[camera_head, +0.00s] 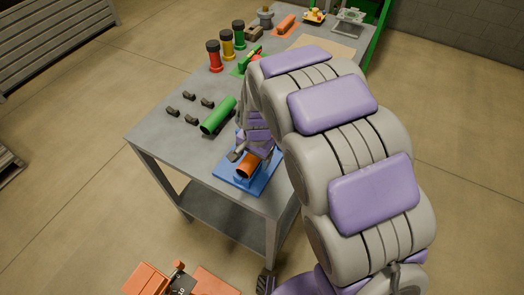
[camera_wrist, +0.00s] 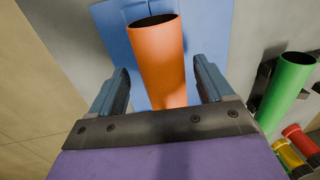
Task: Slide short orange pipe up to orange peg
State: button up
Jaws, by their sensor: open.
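A short orange pipe (camera_head: 247,166) lies on a blue base plate (camera_head: 232,182) near the table's front corner. In the wrist view the orange pipe (camera_wrist: 157,55) has its dark hollow end facing up the picture, over the blue plate (camera_wrist: 115,20). My gripper (camera_head: 243,152) is at the pipe. In the wrist view my gripper (camera_wrist: 161,72) is open, with one finger on each side of the pipe and a visible gap at both sides. The pipe's near end is hidden behind the gripper's palm.
A green pipe (camera_head: 219,116) lies close by on the grey table (camera_head: 165,135), with several small black blocks (camera_head: 190,96) around it. Red (camera_head: 214,57), yellow (camera_head: 227,46) and green (camera_head: 239,35) cylinders stand farther back. My arm covers the table's right side.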

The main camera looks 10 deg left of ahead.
jog(key=shift+a+f, duration=0.15)
jog(key=shift+a, duration=0.5)
jog(key=shift+a+f, duration=0.15)
jog(key=shift+a, duration=0.45)
jog(key=shift+d+r, duration=0.15)
jog(key=shift+d, duration=0.5)
jog(key=shift+d+r, duration=0.15)
jog(key=shift+d, duration=0.45)
jog(key=shift+c, duration=0.6)
jog(key=shift+d, duration=0.3)
jog(key=shift+c, duration=1.5)
jog(key=shift+a+f, duration=0.1)
jog(key=shift+a, duration=0.5)
jog(key=c, duration=0.3)
jog(key=shift+a, duration=0.1)
jog(key=shift+c, duration=0.8)
jog(key=shift+d, duration=0.2)
jog(key=c, duration=0.5)
jog(key=o, duration=1.4)
jog(key=shift+a+f, duration=0.15)
jog(key=shift+a, duration=0.05)
jog(key=shift+c, duration=0.2)
jog(key=shift+d, duration=0.1)
jog(key=shift+s+d, duration=0.1)
